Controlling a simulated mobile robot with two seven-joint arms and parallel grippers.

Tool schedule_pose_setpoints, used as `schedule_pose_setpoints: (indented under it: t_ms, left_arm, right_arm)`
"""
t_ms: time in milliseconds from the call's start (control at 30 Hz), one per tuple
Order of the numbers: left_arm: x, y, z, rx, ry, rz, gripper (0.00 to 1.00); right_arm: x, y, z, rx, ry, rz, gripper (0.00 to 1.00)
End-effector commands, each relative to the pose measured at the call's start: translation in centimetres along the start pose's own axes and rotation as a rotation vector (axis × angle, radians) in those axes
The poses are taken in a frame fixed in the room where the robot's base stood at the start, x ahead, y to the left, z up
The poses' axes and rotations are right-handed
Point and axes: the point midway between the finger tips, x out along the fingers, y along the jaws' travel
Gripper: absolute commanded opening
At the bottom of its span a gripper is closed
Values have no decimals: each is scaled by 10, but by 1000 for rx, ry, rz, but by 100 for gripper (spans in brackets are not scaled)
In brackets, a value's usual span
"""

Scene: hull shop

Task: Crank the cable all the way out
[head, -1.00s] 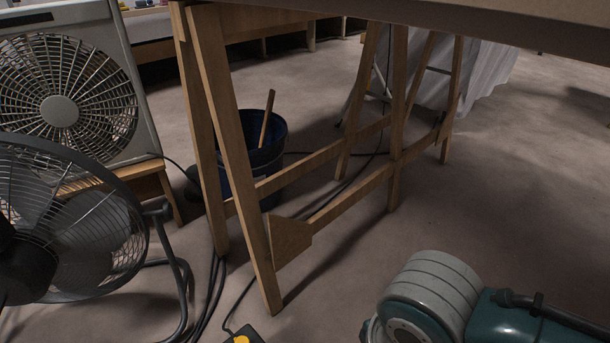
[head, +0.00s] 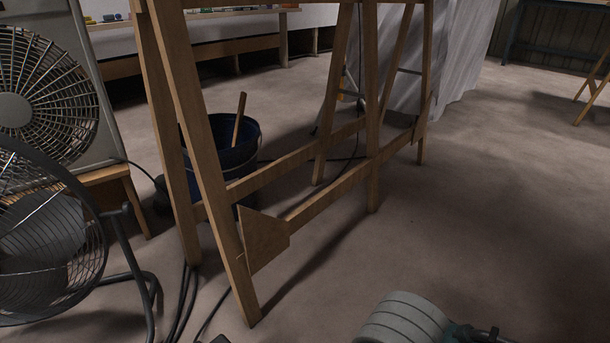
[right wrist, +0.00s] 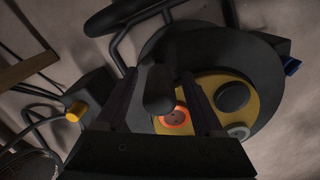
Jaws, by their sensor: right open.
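The cable reel (right wrist: 265,105) fills the right of the right wrist view. It has a black round body, a yellow face with a round orange-rimmed socket (right wrist: 173,117) and a dark round cap, and a black tube frame (right wrist: 125,40). A dark rounded grip, seemingly the crank handle (right wrist: 159,92), stands between the fingers of my right gripper (right wrist: 160,80). That gripper is open, its fingers on either side of the grip; I cannot tell whether they touch it. The reel is not seen in the head view. My left gripper is in neither view.
A wooden trestle (head: 195,150) stands in the middle, a blue bucket (head: 243,150) behind it. Fans (head: 45,240) stand at left. Dark cables (head: 183,300) run beside the trestle's foot. A dark box (right wrist: 92,92) with a yellow knob (right wrist: 75,111) is beside the reel.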

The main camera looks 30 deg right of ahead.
Motion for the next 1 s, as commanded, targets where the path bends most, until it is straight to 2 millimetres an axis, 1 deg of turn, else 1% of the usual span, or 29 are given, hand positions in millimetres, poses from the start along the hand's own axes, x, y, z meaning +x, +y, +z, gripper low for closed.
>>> schedule_pose_setpoints:
  t_ms: [67,167,600,700,1000]
  left_arm:
    - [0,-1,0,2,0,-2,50]
    - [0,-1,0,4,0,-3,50]
    - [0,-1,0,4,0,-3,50]
    - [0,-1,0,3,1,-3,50]
    - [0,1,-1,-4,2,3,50]
  right_arm:
    - [0,0,0,0,0,0,70]
    - [0,0,0,0,1,0,59]
    - [0,0,0,0,1,0,10]
    - [0,0,0,0,1,0,0]
    - [0,0,0,0,1,0,0]
